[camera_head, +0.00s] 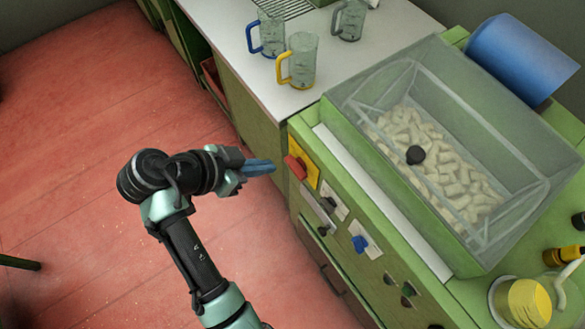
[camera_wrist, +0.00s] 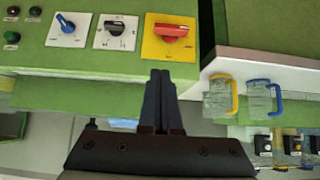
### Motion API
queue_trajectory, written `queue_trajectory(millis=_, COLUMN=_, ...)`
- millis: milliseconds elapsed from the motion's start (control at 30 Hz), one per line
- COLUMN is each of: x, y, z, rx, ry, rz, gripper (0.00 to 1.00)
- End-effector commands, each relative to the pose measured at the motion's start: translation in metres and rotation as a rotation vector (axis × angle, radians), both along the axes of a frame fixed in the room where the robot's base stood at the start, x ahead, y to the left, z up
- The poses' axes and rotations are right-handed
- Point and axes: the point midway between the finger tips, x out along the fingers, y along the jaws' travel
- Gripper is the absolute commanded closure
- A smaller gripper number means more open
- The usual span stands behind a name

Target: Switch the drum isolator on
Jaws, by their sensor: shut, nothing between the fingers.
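A red rotary handle on a yellow plate (camera_head: 311,170), which looks like the isolator, is on the front of the green machine near its left corner. In the wrist view the red handle (camera_wrist: 172,32) lies crosswise on its yellow plate; its lettering is too small to read. My gripper (camera_head: 272,167) is shut and empty, its blue-looking fingers pointing at the handle with a small gap. In the wrist view the closed fingertips (camera_wrist: 160,74) end just below the yellow plate, apart from it.
Beside the handle are a black knob (camera_wrist: 115,29) and a blue knob (camera_wrist: 66,22) on white plates. A clear-walled bin of corks (camera_head: 440,165) tops the machine. Mugs with yellow (camera_head: 303,62) and blue (camera_head: 271,36) handles stand on the white counter. Open red floor lies left.

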Motion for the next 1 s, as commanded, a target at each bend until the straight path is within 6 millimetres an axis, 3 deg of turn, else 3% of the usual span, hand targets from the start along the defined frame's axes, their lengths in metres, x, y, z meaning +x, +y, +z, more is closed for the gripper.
queue_trajectory(millis=500, x=0.039, y=-0.057, z=-0.068, rx=-0.002, ry=0.004, rz=-0.004, gripper=1.0)
queue_trajectory(millis=700, x=0.04, y=-0.056, z=-0.097, rx=-0.001, ry=0.003, rz=0.0, gripper=1.0)
queue_trajectory(millis=1000, x=0.04, y=-0.055, z=-0.108, rx=0.001, ry=0.0, rz=-0.001, gripper=1.0)
